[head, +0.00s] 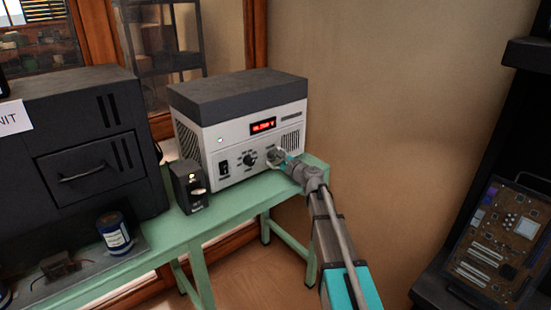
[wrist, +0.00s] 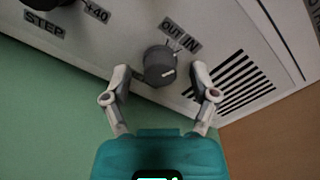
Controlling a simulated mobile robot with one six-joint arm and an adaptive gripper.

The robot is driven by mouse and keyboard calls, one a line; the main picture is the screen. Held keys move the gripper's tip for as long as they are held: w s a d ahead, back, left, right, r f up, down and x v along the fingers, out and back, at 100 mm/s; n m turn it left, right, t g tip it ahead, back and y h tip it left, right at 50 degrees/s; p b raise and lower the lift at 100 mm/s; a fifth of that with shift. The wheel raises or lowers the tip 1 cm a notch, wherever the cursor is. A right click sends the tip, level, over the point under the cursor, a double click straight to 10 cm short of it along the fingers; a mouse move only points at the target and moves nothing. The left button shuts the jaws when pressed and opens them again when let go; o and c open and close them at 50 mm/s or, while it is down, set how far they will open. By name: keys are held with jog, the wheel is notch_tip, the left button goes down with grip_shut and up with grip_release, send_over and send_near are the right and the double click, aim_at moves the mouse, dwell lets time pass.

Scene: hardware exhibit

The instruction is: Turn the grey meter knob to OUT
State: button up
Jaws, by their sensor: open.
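The grey meter knob (wrist: 156,60) sits on the front of a light meter box (head: 225,140) with a dark top. In the wrist view, its white mark lies at the knob's lower right, and a label (wrist: 180,34) reading OUT and IN is above it. My gripper (wrist: 161,82) is open, with one finger on each side and slightly below the knob. The knob appears apart from both fingers. In the head view my gripper (head: 279,157) is at the front panel and largely hides the knob.
The meter has a red display (head: 263,126), a black STEP knob (head: 249,160) and a vent (wrist: 234,80). It stands on a green table (head: 232,206). A small black box (head: 189,187) stands left; a wall is right.

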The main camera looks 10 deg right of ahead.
grip_shut()
dwell(0.4)
jog(key=shift+n, duration=0.5)
jog(key=n, duration=0.3)
jog(key=shift+f+n, duration=0.1)
jog(key=shift+n, duration=1.9)
